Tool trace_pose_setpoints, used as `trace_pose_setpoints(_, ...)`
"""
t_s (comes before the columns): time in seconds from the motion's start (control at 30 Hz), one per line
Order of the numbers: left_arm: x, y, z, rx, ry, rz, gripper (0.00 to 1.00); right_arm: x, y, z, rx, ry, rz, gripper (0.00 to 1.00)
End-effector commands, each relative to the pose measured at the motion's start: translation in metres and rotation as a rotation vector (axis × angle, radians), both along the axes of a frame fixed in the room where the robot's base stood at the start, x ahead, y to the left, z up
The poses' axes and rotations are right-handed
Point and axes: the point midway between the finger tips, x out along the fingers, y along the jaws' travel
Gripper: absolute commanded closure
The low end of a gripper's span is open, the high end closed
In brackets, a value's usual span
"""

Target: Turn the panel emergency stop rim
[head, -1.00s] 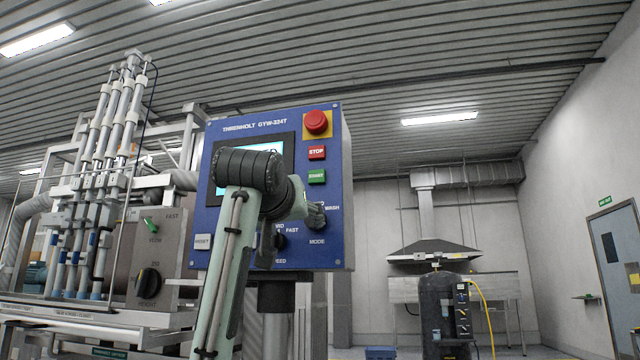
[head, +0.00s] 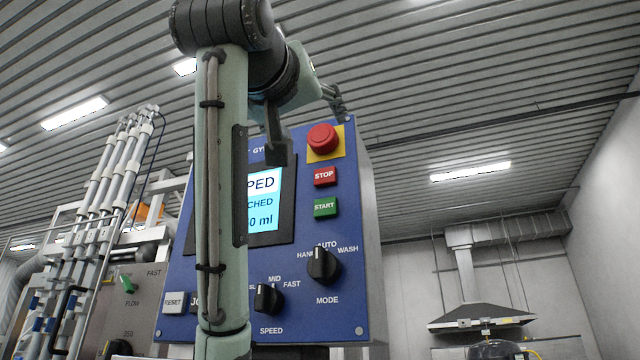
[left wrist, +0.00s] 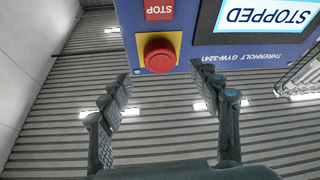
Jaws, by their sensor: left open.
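The red emergency stop (head: 322,138) is a round mushroom button on a yellow square plate at the top right of the blue control panel (head: 345,290). In the left wrist view the emergency stop (left wrist: 159,55) shows upside down, ahead of the fingertips. My left gripper (head: 338,102) is at the panel's top edge, just above the button, its fingers partly hidden behind my wrist. In the left wrist view my left gripper (left wrist: 165,82) is open and empty. Its two fingers stand apart to either side of the button, and I see no contact. My right gripper is out of view.
Below the emergency stop are the red STOP button (head: 325,176), the green START button (head: 326,208) and the MODE knob (head: 323,266). The SPEED knob (head: 268,299) is lower left. The screen (head: 262,205) reads STOPPED, partly covered by my arm.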

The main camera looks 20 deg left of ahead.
Motion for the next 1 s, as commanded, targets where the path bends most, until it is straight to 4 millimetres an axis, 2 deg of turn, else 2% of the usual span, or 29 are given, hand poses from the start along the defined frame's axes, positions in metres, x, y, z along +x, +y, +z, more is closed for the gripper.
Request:
trace_pose_setpoints(0.1,0.021,0.001,0.01,-0.001,0.004,0.001,0.37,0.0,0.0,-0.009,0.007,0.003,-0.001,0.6)
trace_pose_setpoints(0.3,0.042,0.002,0.017,0.0,0.003,0.0,0.37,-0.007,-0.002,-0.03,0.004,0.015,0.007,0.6)
trace_pose_setpoints(0.67,0.047,0.002,0.018,0.0,0.002,0.001,0.37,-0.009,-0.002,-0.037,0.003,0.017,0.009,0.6)
trace_pose_setpoints(1.0,0.047,0.002,0.018,0.0,0.002,0.001,0.79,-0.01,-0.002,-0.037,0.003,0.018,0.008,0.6)
